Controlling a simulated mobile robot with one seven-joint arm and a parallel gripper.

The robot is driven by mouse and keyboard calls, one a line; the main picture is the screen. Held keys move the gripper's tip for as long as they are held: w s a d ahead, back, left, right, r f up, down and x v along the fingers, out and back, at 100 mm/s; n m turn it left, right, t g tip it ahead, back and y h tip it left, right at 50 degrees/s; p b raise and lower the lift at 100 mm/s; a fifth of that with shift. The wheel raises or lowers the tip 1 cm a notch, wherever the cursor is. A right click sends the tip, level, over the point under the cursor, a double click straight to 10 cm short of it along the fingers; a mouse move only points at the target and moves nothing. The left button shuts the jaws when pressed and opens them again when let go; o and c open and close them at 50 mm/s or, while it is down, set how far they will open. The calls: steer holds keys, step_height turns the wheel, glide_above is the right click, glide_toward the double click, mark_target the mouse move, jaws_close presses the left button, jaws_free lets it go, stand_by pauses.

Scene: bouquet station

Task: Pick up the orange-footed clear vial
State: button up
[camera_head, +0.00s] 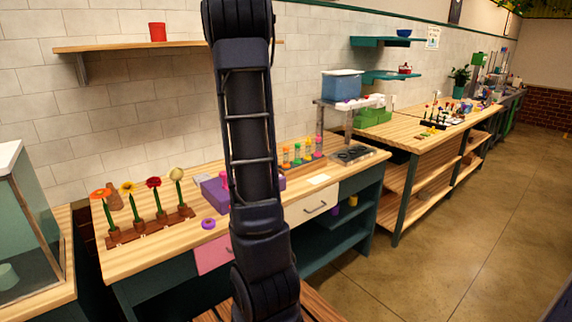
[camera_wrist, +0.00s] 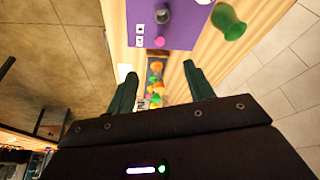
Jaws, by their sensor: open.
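Several clear vials with coloured ends stand in a wooden rack (camera_head: 305,164) on the bench in the head view, right of my arm. One vial with an orange part (camera_head: 297,153) stands among green and pink ones; I cannot tell which has the orange foot. In the wrist view, a row of small orange, green and pink vial ends (camera_wrist: 156,78) shows beyond my gripper. My gripper (camera_wrist: 160,78) is open, its two dark fingers spread on either side of that row with nothing held. In the head view my gripper is out of sight.
A flower rack (camera_head: 150,229) and purple ring (camera_head: 208,223) stand left. A dark tray (camera_head: 352,154) lies right of the vials.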

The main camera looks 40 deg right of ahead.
mark_target(284, 151)
steer(key=w+d+f+m+g+h, duration=0.1)
steer(key=w+d+f+m, duration=0.2)
steer(key=d, duration=0.5)
steer(key=w+d+f+m+g+h, duration=0.15)
steer(key=d+f, duration=0.25)
steer(key=d, duration=0.4)
steer(key=shift+t, duration=0.25)
steer(key=shift+w+a+f+x, duration=0.1)
steer(key=shift+x, duration=1.75)
steer(key=shift+w+a+f+x, duration=0.1)
steer(key=shift+x, duration=1.7)
steer(key=shift+w+a+x, duration=0.1)
steer(key=shift+a+x, duration=0.05)
steer(key=shift+x, duration=1.7)
jaws_close()
